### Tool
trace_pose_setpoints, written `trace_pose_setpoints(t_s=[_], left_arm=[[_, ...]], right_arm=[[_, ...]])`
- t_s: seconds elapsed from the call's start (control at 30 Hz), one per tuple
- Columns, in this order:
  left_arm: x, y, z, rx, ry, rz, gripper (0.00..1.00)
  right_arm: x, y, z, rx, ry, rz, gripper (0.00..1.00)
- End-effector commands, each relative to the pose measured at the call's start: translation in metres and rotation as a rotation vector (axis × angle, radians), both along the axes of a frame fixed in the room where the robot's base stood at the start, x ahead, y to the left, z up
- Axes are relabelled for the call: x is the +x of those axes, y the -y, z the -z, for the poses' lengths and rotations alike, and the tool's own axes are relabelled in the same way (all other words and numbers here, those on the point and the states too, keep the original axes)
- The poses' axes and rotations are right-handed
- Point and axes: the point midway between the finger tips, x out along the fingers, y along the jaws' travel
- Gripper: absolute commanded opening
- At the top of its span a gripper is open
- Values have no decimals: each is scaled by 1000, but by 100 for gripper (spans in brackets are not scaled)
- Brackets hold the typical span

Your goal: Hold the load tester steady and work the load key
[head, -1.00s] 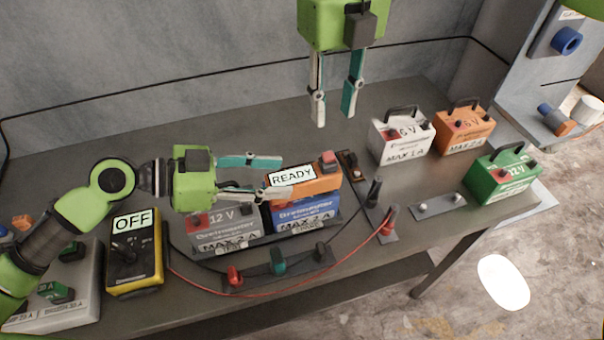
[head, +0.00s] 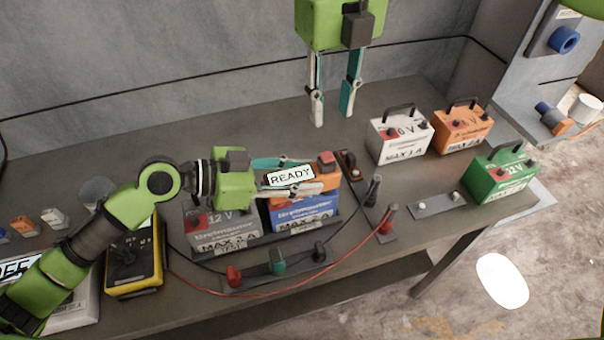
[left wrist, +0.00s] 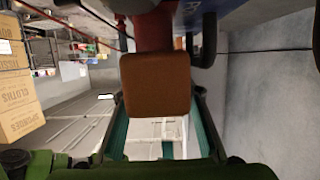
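The load tester (head: 303,193) is an orange box labelled READY, sitting against the blue-fronted battery (head: 305,213) on the bench. A red block (head: 325,157), possibly the load key, stands on its right end. My left gripper (head: 303,176) reaches in from the left with one finger along each side of the tester. In the left wrist view the orange end of the tester (left wrist: 155,85) lies between the fingertips, with a gap visible at the right finger, so the gripper looks open. My right gripper (head: 332,118) hangs open and empty above the bench behind the tester.
A grey 12 V battery (head: 215,222) stands left of the blue one. Red and black leads run from a terminal strip (head: 278,268) to posts on the right. A yellow meter (head: 135,270) sits at left. White (head: 398,143), orange (head: 463,132) and green (head: 500,178) batteries stand at right.

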Motion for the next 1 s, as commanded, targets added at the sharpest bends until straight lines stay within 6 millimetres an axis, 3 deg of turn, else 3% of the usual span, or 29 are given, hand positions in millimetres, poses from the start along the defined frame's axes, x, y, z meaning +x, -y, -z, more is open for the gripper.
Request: trace_pose_setpoints(t_s=[0.03,0.1,0.13,1.0], left_arm=[[0,0,0,0,0,0,0],[0,0,0,0,0,0,0],[0,0,0,0,0,0,0],[0,0,0,1,0,-1,0]], right_arm=[[0,0,0,0,0,0,20],[0,0,0,0,0,0,2],[0,0,0,0,0,0,0],[0,0,0,0,0,0,0]])
